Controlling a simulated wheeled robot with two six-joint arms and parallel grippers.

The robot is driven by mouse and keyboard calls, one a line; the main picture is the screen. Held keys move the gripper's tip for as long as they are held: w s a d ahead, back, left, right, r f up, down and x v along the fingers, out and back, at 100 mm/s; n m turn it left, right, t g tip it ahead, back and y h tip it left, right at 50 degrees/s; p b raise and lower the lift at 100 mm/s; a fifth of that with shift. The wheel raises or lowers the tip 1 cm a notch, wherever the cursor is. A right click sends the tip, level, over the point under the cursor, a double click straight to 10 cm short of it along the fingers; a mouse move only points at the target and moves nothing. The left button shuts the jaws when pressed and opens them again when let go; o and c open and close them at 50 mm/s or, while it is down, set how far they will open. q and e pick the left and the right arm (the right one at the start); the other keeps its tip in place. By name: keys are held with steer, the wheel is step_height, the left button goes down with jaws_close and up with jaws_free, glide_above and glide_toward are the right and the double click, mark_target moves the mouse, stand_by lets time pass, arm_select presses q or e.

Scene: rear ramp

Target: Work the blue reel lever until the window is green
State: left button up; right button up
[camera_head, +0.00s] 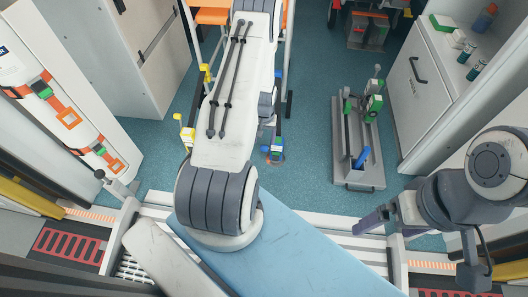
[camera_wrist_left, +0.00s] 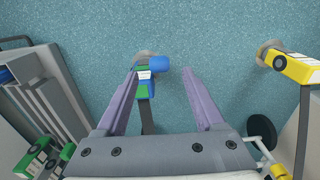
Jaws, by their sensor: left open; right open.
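The blue reel (camera_head: 275,154) sits low on the floor right of my white left arm link in the head view. In the left wrist view it shows as a blue and green body (camera_wrist_left: 151,90) with a white label and a blue lever (camera_wrist_left: 162,68). My left gripper (camera_wrist_left: 162,73) is open, with its purple fingers either side of the lever area and nothing held. The reel lies nearer the left finger; I cannot tell if they touch. The window's colour cannot be made out. My right gripper (camera_head: 366,224) is open and empty above the ramp edge.
A yellow reel (camera_wrist_left: 300,67) is at the right in the left wrist view; it also shows in the head view (camera_head: 186,132). A grey rack (camera_head: 358,178) with green units and a blue handle stands to the right. Teal floor (camera_head: 315,130) lies clear between rack and reel.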

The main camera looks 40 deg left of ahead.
mark_target(265, 148)
arm_select(q)
step_height(265, 148, down, 10)
steer(key=b, duration=0.4)
steer(key=shift+r+b, duration=0.1)
steer(key=shift+b, duration=0.25)
jaws_close()
stand_by(1.0)
